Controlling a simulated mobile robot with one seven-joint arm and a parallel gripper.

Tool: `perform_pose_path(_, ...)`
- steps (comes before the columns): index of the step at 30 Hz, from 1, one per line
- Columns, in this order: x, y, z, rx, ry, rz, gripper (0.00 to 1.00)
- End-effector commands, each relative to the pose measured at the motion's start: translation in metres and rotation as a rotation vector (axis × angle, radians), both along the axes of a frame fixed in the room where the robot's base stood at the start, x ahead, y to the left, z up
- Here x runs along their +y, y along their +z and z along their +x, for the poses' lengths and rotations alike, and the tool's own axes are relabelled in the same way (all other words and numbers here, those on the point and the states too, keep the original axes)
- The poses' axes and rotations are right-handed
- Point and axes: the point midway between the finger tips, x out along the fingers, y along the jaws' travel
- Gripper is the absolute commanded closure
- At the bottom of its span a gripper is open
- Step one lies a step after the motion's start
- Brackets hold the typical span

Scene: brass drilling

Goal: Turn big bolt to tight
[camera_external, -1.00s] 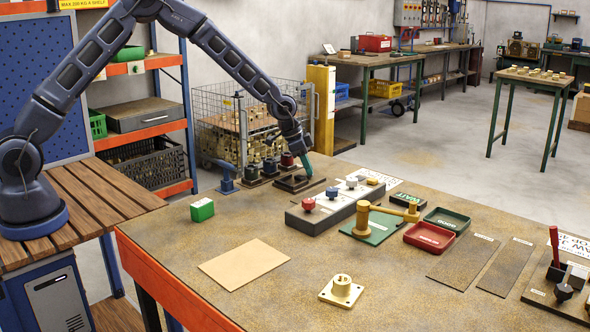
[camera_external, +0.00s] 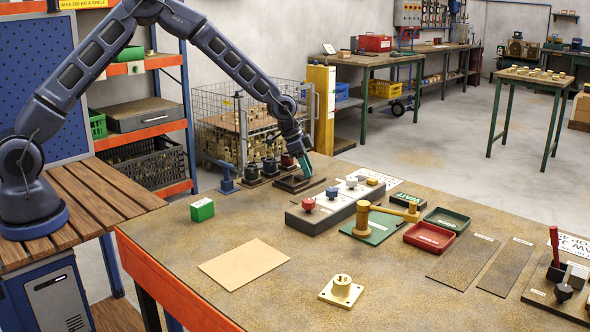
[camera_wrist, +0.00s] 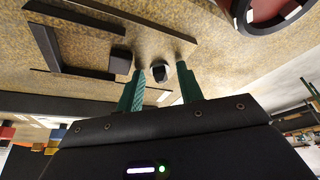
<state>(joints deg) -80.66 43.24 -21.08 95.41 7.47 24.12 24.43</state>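My gripper (camera_external: 304,166) points down over the dark square frame (camera_external: 283,185) at the bench's back edge. In the wrist view its two teal fingers (camera_wrist: 162,75) are spread apart. A small dark round head (camera_wrist: 156,70) shows between them, with gaps on both sides; it may be the big bolt, but I cannot tell for certain. A dark square block (camera_wrist: 120,61) lies just left of the fingers there. Dark strips of a frame (camera_wrist: 47,47) lie further left. In the external view, my gripper hides part of the frame, and no bolt is clear there.
Several dark-based knobbed pieces (camera_external: 270,166) and a blue fixture (camera_external: 226,178) stand left of my gripper. A long block with red, blue and white knobs (camera_external: 322,206) lies in front.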

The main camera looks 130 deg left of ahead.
Motion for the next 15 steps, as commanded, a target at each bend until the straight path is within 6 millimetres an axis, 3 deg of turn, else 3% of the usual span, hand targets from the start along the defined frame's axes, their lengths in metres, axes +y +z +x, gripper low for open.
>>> perform_pose_path(15, -0.001, 0.011, -0.001, -0.003, 0.000, 0.005, 0.64)
